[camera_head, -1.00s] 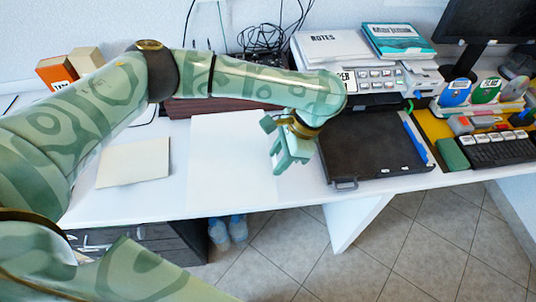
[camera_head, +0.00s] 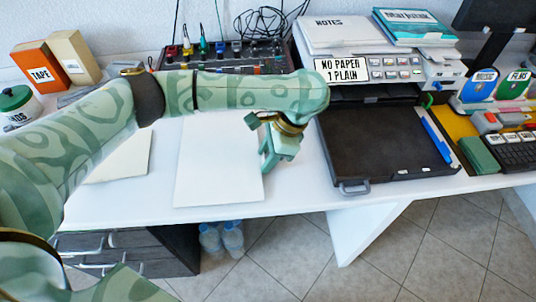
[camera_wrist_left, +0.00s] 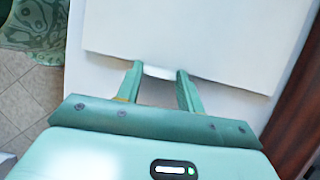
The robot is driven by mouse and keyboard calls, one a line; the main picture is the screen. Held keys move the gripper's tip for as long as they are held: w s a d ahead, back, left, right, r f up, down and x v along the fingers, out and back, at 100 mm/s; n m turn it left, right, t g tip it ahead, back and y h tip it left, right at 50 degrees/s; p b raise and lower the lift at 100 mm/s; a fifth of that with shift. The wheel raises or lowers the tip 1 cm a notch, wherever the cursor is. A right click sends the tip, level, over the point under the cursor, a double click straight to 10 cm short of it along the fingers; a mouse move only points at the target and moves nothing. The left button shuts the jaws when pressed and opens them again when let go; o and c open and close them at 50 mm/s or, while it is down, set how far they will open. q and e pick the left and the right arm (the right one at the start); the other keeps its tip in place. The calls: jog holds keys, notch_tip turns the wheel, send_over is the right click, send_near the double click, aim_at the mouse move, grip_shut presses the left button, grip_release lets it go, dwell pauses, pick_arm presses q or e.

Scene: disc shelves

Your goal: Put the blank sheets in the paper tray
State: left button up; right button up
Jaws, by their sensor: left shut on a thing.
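The blank sheets (camera_head: 212,165) are a white stack near the table's front edge in the head view. They also fill the upper part of the left wrist view (camera_wrist_left: 200,40). My left gripper (camera_head: 268,163) is at their right edge. In the left wrist view its two fingers (camera_wrist_left: 160,82) reach that edge and are shut on the sheets. The paper tray (camera_head: 385,140) is a flat dark tray, pulled out from the printer, to the right of the gripper; no paper shows in it. My right gripper is not in view.
The printer (camera_head: 352,72) reads "NO PAPER 1 PLAIN" and has notes and a book on top. A blue strip (camera_head: 436,140) lies along the tray's right side. A cream sheet (camera_head: 125,160) lies left, partly behind my arm. A mixer (camera_head: 225,58) stands behind.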

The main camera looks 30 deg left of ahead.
pick_arm(q)
jog(key=o, duration=1.1)
jog(key=shift+f, duration=0.1)
